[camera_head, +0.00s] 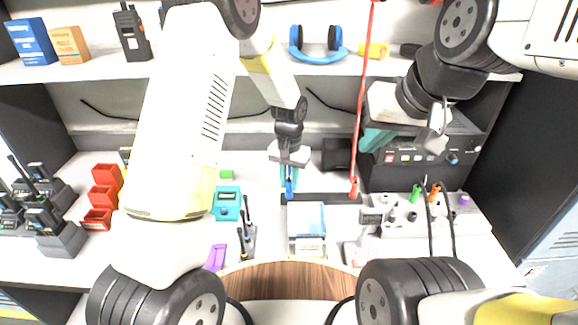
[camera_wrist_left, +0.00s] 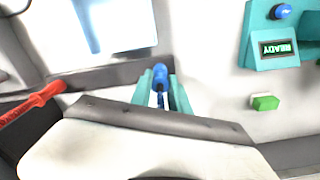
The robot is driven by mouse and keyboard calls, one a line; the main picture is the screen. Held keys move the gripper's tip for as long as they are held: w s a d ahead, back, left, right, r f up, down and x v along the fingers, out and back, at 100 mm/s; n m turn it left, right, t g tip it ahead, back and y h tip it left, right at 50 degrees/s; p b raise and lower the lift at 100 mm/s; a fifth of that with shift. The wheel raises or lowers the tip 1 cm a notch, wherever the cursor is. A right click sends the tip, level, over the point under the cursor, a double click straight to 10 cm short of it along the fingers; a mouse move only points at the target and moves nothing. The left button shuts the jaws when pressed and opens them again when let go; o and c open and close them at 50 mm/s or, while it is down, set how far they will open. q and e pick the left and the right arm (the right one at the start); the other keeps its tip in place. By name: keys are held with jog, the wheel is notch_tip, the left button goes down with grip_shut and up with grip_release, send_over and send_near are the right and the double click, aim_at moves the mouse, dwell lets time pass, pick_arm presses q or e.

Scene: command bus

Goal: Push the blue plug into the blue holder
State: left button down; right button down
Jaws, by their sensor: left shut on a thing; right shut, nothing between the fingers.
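My left gripper (camera_head: 289,181) hangs above the back of the desk, pointing down, with teal fingers shut on the blue plug (camera_head: 289,189). In the left wrist view the blue plug (camera_wrist_left: 160,76) sits between the two teal fingers. My right gripper (camera_head: 375,139) is at the right in front of the equipment rack, shut and empty. A grey panel (camera_head: 395,228) at the right carries green (camera_head: 415,194), orange (camera_head: 434,192) and purple (camera_head: 464,200) parts and several grey sockets. I cannot make out for sure which part is the blue holder.
A clear blue-tinted box (camera_head: 306,222) stands just in front of the left gripper. A red cord (camera_head: 362,90) hangs between the two grippers. A teal device (camera_head: 227,203), radios and red bins (camera_head: 104,196) stand left. Dark cables rise from the right panel.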

pick_arm(q)
jog(key=shift+f, duration=0.4)
dwell(0.4)
jog(key=c, duration=1.2)
grip_release()
jog(key=shift+o, duration=0.2)
